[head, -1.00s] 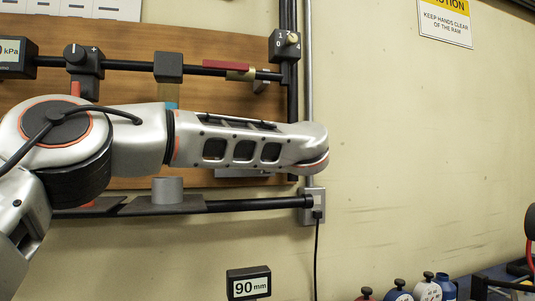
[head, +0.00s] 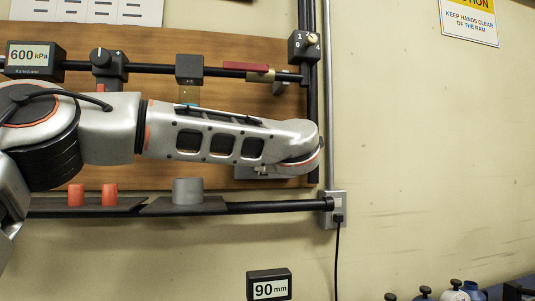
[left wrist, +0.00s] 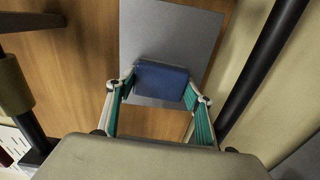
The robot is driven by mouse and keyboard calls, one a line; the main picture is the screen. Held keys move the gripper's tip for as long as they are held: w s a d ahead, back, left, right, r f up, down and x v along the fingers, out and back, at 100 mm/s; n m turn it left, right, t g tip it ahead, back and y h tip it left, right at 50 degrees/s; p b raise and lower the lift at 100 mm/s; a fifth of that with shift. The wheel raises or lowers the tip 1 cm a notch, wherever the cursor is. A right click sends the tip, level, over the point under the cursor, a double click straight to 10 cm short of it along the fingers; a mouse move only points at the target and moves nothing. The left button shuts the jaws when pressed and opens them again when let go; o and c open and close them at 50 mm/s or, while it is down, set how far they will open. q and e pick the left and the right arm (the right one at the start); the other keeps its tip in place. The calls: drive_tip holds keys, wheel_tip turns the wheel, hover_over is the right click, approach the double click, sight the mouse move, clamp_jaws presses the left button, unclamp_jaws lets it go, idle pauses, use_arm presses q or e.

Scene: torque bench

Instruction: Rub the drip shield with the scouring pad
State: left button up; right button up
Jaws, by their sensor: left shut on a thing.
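The scouring pad looks like a dark blue block (left wrist: 161,78) in the left wrist view. My left gripper (left wrist: 159,89) is shut on it, with one finger at each side. The drip shield looks like a flat grey plate (left wrist: 172,35) behind the pad. The pad overlaps the plate in this view; I cannot tell whether they touch. In the head view my left arm reaches across the board and hides the gripper and pad. A small grey edge, perhaps the shield (head: 262,173), shows under the arm's end. My right gripper is not in view.
A black upper rail carries a 600 kPa display (head: 36,56), a knob block (head: 108,68) and a red lever (head: 246,67). A switch box (head: 304,46) sits at right. Below the arm are red pegs (head: 76,195) and a grey cylinder (head: 188,190).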

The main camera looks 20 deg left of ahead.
use_arm(q)
drive_tip(key=s+a, duration=0.2)
drive_tip(key=a, duration=0.1)
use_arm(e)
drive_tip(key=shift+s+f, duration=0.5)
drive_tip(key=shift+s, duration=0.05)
use_arm(q)
drive_tip(key=shift+s+d, duration=0.1)
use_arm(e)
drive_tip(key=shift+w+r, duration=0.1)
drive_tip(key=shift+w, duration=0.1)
use_arm(q)
drive_tip(key=v, duration=0.5)
drive_tip(key=shift+s+d, duration=0.2)
drive_tip(key=shift+s, duration=0.15)
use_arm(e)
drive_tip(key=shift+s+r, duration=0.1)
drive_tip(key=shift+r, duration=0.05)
use_arm(q)
drive_tip(key=v, duration=0.3)
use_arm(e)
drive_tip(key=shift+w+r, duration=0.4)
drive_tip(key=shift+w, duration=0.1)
